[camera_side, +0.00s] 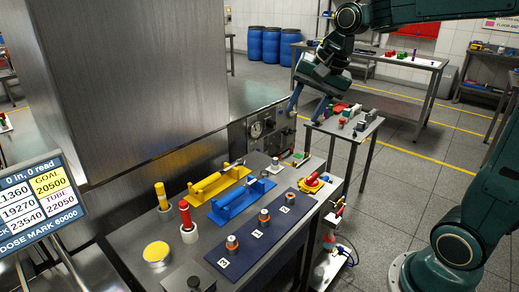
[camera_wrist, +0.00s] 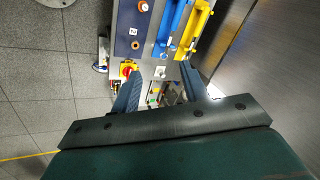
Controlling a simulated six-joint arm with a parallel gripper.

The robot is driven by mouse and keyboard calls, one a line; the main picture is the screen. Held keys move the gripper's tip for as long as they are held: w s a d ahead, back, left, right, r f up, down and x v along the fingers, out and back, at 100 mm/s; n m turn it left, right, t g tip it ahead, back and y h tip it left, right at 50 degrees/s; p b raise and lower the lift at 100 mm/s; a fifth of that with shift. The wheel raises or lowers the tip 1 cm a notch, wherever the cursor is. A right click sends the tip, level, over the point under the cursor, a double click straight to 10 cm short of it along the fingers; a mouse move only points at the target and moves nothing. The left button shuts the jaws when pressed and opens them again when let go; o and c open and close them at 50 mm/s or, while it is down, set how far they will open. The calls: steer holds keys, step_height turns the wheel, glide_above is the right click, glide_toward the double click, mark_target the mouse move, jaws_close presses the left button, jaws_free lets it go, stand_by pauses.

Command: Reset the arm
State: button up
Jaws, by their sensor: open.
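My gripper (camera_side: 308,104) hangs in the air above the far end of the bench, with its fingers pointing down. In the wrist view my gripper (camera_wrist: 160,88) has its two blue fingers spread apart, with nothing between them. The dark green arm comes in from the upper right of the side view and is bent at the wrist. The bench's far edge and a red-and-yellow switch (camera_wrist: 128,69) lie beyond the fingers in the wrist view.
The bench holds a blue numbered mat (camera_side: 262,240) with several capped cylinders, a yellow cradle (camera_side: 218,183), a blue cradle (camera_side: 241,201), a red-topped cylinder (camera_side: 186,214) and a yellow disc (camera_side: 157,251). A tall metal cabinet (camera_side: 130,80) stands left. A small side table (camera_side: 345,128) stands behind.

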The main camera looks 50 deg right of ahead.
steer(key=s+a+f+n, duration=0.1)
steer(key=s+a+n, duration=0.1)
steer(key=s+n, duration=0.4)
steer(key=s+a+f+n+t, duration=0.1)
steer(key=s+n, duration=0.5)
steer(key=s, duration=0.6)
steer(key=shift+s+a+f+h, duration=0.3)
steer(key=shift+a+f, duration=0.4)
steer(key=shift+a, duration=0.45)
steer(key=shift+w, duration=0.1)
